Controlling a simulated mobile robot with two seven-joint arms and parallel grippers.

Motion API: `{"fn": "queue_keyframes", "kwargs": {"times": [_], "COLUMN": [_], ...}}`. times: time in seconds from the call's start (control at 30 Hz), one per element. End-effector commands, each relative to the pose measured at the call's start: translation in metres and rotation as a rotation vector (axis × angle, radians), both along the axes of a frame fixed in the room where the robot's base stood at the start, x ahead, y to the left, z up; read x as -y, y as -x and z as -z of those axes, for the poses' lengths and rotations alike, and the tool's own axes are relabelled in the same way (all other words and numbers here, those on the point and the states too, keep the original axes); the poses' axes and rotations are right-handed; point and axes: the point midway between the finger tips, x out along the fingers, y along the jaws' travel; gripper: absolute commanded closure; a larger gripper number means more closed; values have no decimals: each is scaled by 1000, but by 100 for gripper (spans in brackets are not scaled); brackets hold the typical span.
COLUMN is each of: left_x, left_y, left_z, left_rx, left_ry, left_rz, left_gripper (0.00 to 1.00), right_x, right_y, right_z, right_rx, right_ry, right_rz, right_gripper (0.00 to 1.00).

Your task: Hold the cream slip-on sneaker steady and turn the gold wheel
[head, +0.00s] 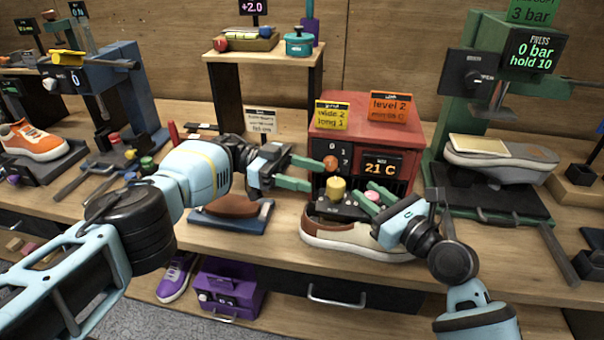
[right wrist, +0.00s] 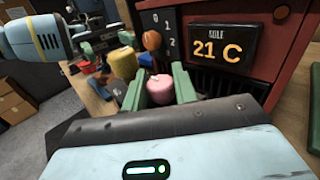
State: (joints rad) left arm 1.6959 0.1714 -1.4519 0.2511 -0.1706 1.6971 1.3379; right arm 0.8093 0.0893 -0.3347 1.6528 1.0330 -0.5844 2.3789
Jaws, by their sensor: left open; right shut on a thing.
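The cream slip-on sneaker (head: 345,234) lies at the table's front edge, before the red machine (head: 395,133). My right forearm and gripper hide part of it. The gold wheel (head: 336,186) is a short yellow cylinder at the machine's front; it also shows in the right wrist view (right wrist: 123,63). My left gripper (head: 317,174) is open, its fingertips just left of the gold wheel, with nothing between them. My right gripper (head: 374,195) is shut on a pink knob (right wrist: 159,88) right of the wheel, above the sneaker; it is not on the sneaker.
An orange knob (head: 330,163) sits on the machine just above the gold wheel, beside a display reading 21 C. A brown piece on a blue stand (head: 233,208) is below my left gripper. A green press (head: 490,190) holding another shoe stands at right.

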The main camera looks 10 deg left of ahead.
Motion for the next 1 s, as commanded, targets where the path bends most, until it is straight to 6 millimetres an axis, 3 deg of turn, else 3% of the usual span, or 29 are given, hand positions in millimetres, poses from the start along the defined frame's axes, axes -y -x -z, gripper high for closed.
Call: {"fn": "queue_keyframes", "kwargs": {"times": [0.53, 0.6, 0.67, 1.0], "left_x": [-7, -7, -8, -9], "left_y": [1, 1, 2, 36], "left_z": [1, 1, 1, 8], "left_rx": [-5, -4, 3, 237], "left_ry": [1, -1, -9, -215], "left_rz": [1, 3, 11, 273], "left_gripper": [46, 55, 57, 57], "right_x": [1, 1, 1, 1], "right_y": [-1, -1, -1, -1], "right_z": [1, 1, 1, 1], "right_rx": [1, 1, 1, 1], "right_ry": [3, 3, 3, 3], "right_rz": [2, 2, 2, 2], "right_gripper": [100, 100, 100, 100]}}
